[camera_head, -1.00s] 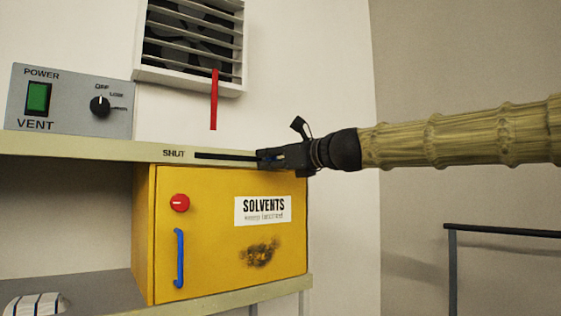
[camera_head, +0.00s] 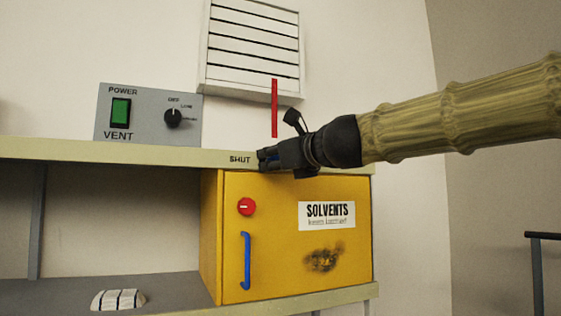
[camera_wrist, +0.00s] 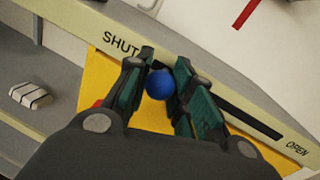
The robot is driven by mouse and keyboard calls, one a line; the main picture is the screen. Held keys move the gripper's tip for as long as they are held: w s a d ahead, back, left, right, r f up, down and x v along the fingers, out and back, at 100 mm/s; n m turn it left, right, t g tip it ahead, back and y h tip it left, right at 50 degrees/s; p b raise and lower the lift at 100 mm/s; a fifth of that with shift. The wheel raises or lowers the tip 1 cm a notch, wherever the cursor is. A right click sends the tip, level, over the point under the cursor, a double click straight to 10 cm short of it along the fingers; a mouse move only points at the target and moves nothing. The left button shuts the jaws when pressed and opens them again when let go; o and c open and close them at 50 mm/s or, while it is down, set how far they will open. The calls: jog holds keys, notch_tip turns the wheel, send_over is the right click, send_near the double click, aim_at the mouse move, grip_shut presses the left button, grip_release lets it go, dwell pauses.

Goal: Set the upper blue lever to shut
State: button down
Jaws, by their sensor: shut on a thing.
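The upper blue lever shows as a round blue knob (camera_wrist: 160,84) in the wrist view, between the fingers of my gripper (camera_wrist: 161,88). It sits at the SHUT end of a dark slot (camera_wrist: 245,117) in the shelf's front edge, with OPEN printed at the other end. In the head view my gripper (camera_head: 268,160) is right beside the SHUT label (camera_head: 240,159) and mostly hides the knob. My gripper is shut on the knob. The vent (camera_head: 250,48) above has its slats closed, and a red strip (camera_head: 275,108) hangs in front of it.
A yellow solvents cabinet (camera_head: 285,265) with a red knob (camera_head: 246,206) and a lower blue handle (camera_head: 245,260) stands below the shelf edge. A grey vent control box (camera_head: 148,128) with a green switch is on the shelf. A striped white object (camera_head: 118,299) lies at lower left.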

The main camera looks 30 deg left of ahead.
jog(key=shift+s+a, duration=0.1)
jog(key=shift+s, duration=0.05)
jog(key=c, duration=1.4)
grip_release()
jog(key=shift+o, duration=1.1)
jog(key=shift+s+a, duration=0.15)
jog(key=shift+s, duration=0.05)
jog(key=shift+w+d, duration=0.2)
jog(key=shift+s+d, duration=0.1)
jog(key=shift+d, duration=0.1)
jog(key=v, duration=1.1)
jog(key=shift+s+d, duration=0.15)
